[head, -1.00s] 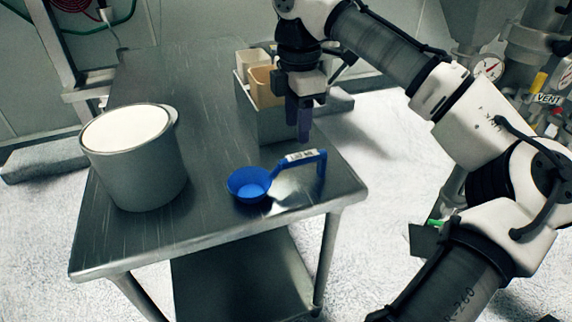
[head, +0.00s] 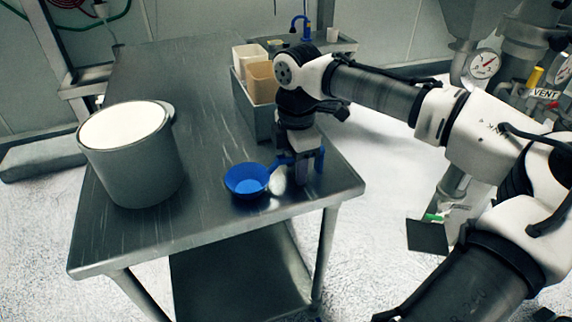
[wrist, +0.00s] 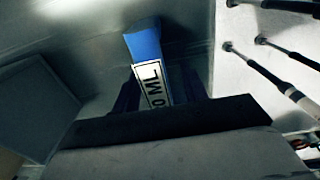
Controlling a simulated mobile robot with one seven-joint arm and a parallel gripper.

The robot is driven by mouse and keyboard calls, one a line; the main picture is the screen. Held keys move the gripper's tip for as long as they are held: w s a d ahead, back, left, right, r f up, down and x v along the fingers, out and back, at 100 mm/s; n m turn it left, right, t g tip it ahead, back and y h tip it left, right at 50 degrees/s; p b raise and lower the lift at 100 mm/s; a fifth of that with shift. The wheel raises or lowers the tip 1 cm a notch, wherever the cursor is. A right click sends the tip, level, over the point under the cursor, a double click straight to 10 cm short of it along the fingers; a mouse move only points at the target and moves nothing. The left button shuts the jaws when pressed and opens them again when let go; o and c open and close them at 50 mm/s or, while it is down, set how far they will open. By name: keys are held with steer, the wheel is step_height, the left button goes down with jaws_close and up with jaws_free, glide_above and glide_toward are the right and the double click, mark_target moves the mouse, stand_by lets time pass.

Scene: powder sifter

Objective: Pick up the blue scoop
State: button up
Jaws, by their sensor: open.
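The blue scoop (head: 247,181) sits on the steel table (head: 215,222) near its front right corner, bowl to the left and handle to the right. My gripper (head: 302,180) is lowered over the handle, with its fingers pointing down, and hides most of it in the head view. In the wrist view the blue handle (wrist: 145,46) with its white "ML" label lies between my dark fingers (wrist: 157,92). The fingers are open and straddle the handle. Whether they touch it is hard to tell in the dark view.
A large grey pot (head: 137,165) full of white powder stands at the left of the table. A grey bin (head: 250,112) with beige containers (head: 262,84) stands close behind my gripper. The table's middle is clear.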

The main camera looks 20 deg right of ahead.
jaws_close()
steer(key=shift+r, duration=0.1)
step_height(320, 180, up, 20)
steer(key=p, duration=0.1)
stand_by(0.5)
